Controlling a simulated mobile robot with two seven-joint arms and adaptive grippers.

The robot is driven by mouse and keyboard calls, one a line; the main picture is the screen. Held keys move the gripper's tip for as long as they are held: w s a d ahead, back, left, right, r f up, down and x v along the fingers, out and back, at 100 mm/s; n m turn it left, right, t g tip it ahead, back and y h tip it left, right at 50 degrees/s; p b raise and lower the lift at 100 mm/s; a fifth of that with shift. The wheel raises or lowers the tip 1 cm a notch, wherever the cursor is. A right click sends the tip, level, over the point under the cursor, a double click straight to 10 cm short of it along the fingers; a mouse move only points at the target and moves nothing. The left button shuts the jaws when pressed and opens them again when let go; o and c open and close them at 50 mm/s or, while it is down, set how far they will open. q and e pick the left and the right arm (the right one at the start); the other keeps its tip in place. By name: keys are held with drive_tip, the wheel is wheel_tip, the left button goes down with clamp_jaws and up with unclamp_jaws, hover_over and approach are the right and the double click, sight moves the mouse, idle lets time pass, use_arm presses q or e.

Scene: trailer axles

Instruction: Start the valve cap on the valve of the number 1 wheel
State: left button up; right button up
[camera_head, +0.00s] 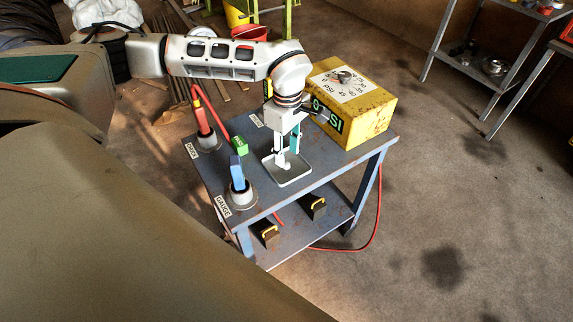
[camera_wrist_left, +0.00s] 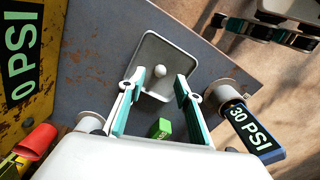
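My left gripper (camera_head: 286,160) points down over a small light tray (camera_head: 300,176) on the blue-grey cart. In the left wrist view the gripper (camera_wrist_left: 157,92) is open, with nothing between its teal-padded fingers. A small round whitish piece (camera_wrist_left: 160,71), seemingly the valve cap, lies in the tray (camera_wrist_left: 184,55), just beyond the fingertips and apart from them. The fingers hide it in the head view. A white and teal gripper shape (camera_wrist_left: 268,34), apparently my right gripper, shows at the wrist view's top right; its fingers are unclear. No valve or number 1 wheel can be made out.
The cart top (camera_head: 222,178) also holds a red chuck (camera_head: 202,117), a green block (camera_head: 240,146), a blue 30 PSI gauge (camera_head: 238,172) and a yellow PSI box (camera_head: 368,112). A large olive-brown surface (camera_head: 100,230) fills the lower left.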

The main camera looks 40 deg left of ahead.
sight(287, 164)
use_arm(q)
wheel_tip(287, 164, down, 4)
drive_tip(key=shift+r, duration=0.2)
drive_tip(key=c, duration=0.9)
drive_tip(key=shift+d, duration=0.1)
